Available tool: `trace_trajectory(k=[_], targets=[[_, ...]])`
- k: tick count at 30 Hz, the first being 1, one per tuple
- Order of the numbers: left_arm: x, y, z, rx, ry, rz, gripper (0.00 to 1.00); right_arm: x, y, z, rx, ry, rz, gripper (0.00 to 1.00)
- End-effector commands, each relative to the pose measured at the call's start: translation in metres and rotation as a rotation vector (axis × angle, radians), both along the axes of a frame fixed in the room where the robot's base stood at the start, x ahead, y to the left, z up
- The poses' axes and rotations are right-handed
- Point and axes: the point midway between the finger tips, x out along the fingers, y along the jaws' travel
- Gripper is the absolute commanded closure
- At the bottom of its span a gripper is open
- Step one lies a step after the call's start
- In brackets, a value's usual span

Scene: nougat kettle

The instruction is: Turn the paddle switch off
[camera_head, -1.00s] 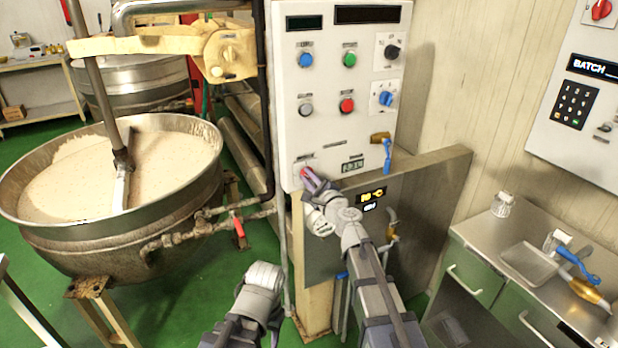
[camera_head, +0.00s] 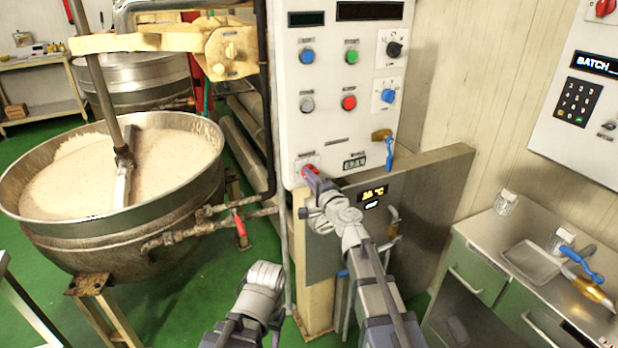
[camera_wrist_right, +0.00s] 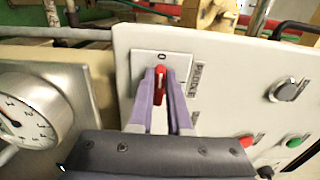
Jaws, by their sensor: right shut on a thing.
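The paddle switch is a small red handle (camera_wrist_right: 160,85) on a white plate marked "0", with a "PADDLE" label beside it, in the right wrist view. In the head view its red handle (camera_head: 309,170) shows at the lower left of the white control panel (camera_head: 326,125). My right gripper (camera_wrist_right: 159,92) is shut on the red handle, one finger on each side. In the head view the right gripper (camera_head: 314,180) reaches the panel's lower edge, and its fingers partly cover the switch.
Coloured buttons and knobs sit above the switch on the panel. A round gauge (camera_wrist_right: 28,108) is beside it in the wrist view. A large kettle (camera_head: 110,240) of pale mass stands left. A steel counter (camera_head: 490,232) with small items stands right.

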Motion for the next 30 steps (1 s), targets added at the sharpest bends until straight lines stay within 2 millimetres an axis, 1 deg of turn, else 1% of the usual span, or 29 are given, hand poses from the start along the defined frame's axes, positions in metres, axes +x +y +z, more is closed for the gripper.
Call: trace_trajectory(k=[15,16,23,24,30], targets=[[0.0,0.0,-0.0006,0.0,0.0,0.0,0.5,-0.0012,0.0005,-0.0008,-0.019,-0.006,0.002,1.0],[0.0,0.0,-0.0006,0.0,0.0,0.0,0.5,-0.0012,0.0005,-0.0008,-0.019,-0.006,0.002,0.82],[0.0,0.0001,-0.0005,0.0,0.0,0.0,0.5,-0.0008,0.0004,-0.0005,-0.016,-0.006,0.001,0.56],[0.0,0.0,-0.0004,0.0,0.0,0.0,0.5,-0.0006,0.0003,-0.0005,-0.016,-0.006,0.001,0.54],[0.0,0.0,-0.0003,0.0,0.0,0.0,0.5,-0.0006,0.0001,-0.0004,-0.015,-0.005,0.001,0.54]])
